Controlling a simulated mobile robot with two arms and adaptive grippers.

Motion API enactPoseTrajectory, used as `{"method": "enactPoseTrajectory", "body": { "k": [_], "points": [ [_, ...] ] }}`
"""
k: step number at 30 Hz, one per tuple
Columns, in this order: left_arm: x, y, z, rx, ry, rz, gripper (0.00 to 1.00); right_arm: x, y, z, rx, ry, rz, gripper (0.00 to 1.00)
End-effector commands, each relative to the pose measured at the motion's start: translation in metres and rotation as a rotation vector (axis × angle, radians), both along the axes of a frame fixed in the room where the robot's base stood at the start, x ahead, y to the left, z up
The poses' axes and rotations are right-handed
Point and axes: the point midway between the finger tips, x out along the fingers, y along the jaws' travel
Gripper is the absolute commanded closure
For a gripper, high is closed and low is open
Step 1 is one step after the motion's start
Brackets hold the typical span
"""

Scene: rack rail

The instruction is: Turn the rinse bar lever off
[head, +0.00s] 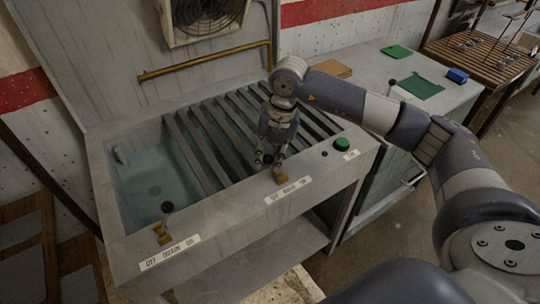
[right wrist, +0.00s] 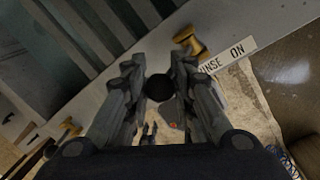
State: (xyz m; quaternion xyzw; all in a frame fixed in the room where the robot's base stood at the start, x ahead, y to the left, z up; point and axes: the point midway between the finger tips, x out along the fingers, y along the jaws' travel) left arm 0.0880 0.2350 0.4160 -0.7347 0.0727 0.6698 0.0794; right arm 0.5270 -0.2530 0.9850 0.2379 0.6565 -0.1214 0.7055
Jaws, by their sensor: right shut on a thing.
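The rinse bar lever has a brass base (head: 280,175) on the front rail of the sink, above a white plate (head: 288,190) lettered for rinse, with ON at its right end. In the right wrist view the brass base (right wrist: 190,42) shows beyond the fingers. The lever's round black knob (right wrist: 158,87) is between the fingertips. My right gripper (head: 270,158) is shut on this knob, just above the rail. In the head view the fingers hide most of the lever, so its exact angle is hard to tell. My left gripper is not clearly in view.
A second lever (head: 163,233) with a black knob stands at the left, above the drain plate (head: 170,253). A green button (head: 342,144) sits on the rail to the right. Slats (head: 205,150) cross the sink. A brass pipe (head: 205,61) runs along the back.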

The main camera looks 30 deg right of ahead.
Motion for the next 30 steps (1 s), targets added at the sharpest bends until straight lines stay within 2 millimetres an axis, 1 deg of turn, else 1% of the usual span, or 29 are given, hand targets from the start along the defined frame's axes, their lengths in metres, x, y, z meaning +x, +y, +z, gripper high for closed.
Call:
{"method": "enactPoseTrajectory", "body": {
  "k": [1, 2, 3, 4, 16, 20, 23, 30],
  "points": [
    [0.0, 0.0, -0.001, 0.0, 0.0, 0.0, 0.6, -0.01, 0.012, -0.011, 0.018, 0.033, 0.021, 1.0],
    [0.0, 0.0, -0.001, 0.0, 0.0, 0.0, 0.6, -0.01, 0.012, -0.011, 0.018, 0.033, 0.021, 0.7],
    [0.0, 0.0, -0.001, 0.0, 0.0, 0.0, 0.6, -0.01, 0.012, -0.011, 0.018, 0.033, 0.021, 0.61],
    [0.0, 0.0, -0.001, 0.0, 0.0, 0.0, 0.6, -0.01, 0.012, -0.011, 0.018, 0.033, 0.021, 0.56],
    [-0.001, 0.001, -0.001, 0.0, 0.001, 0.001, 0.6, -0.011, 0.01, -0.011, 0.012, 0.039, 0.02, 0.56],
    [-0.001, 0.001, -0.001, 0.001, 0.002, 0.001, 0.6, -0.011, 0.008, -0.004, 0.011, 0.038, 0.02, 0.56],
    [-0.001, 0.001, -0.001, 0.001, 0.001, 0.001, 0.6, -0.01, 0.005, 0.011, 0.01, 0.033, 0.019, 0.56],
    [-0.001, 0.0, 0.0, 0.0, 0.001, 0.0, 0.6, -0.009, -0.006, 0.065, 0.009, 0.018, 0.011, 0.56]
  ]
}}
